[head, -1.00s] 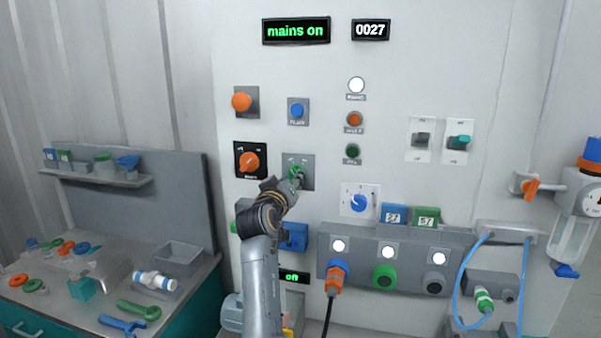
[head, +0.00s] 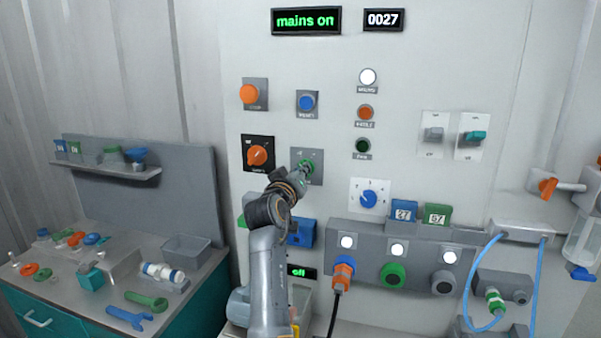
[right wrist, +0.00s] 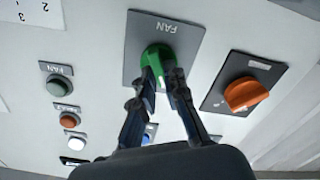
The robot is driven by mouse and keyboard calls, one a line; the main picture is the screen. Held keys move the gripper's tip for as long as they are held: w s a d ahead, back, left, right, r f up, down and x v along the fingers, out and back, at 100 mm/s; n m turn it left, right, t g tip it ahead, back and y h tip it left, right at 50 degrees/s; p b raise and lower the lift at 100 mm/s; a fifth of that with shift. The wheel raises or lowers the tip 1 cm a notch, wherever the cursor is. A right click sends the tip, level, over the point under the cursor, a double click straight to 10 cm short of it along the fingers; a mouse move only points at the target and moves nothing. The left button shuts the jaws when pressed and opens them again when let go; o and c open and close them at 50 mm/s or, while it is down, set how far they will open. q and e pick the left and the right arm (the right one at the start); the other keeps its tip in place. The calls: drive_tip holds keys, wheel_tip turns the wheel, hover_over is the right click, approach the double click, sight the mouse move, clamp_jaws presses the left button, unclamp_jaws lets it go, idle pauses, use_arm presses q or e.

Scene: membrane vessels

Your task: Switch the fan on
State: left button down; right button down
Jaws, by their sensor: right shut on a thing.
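The fan switch is a green knob (right wrist: 157,62) on a grey plate (right wrist: 178,35) marked FAN in the right wrist view. In the head view the green knob (head: 305,167) is partly hidden by my right gripper (head: 301,174). In the right wrist view the fingers of my right gripper (right wrist: 162,82) are closed around the knob's sides. A small display (head: 301,272) low on the panel reads "off". A dark green FAN lamp (head: 363,146) on the panel looks unlit. My left gripper is not in view.
An orange rotary switch (head: 258,155) sits close left of the fan plate, and a blue button (head: 307,102) above it. A blue dial (head: 369,198) is to the right. The mains display (head: 306,21) reads "mains on". A bench (head: 60,297) with tools stands at left.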

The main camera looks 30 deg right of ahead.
drive_tip(key=shift+s+d+f+m+b, duration=0.1)
drive_tip(key=shift+m+b, duration=2.85)
drive_tip(key=shift+b, duration=0.1)
drive_tip(key=shift+s+d+f+m+b, duration=0.1)
drive_tip(key=shift+m+b, duration=2.85)
drive_tip(key=shift+b, duration=0.1)
drive_tip(key=shift+r, duration=0.1)
drive_tip(key=c, duration=1.4)
unclamp_jaws()
drive_tip(key=shift+w, duration=0.1)
wheel_tip(320, 180, up, 10)
drive_tip(key=shift+f, duration=0.15)
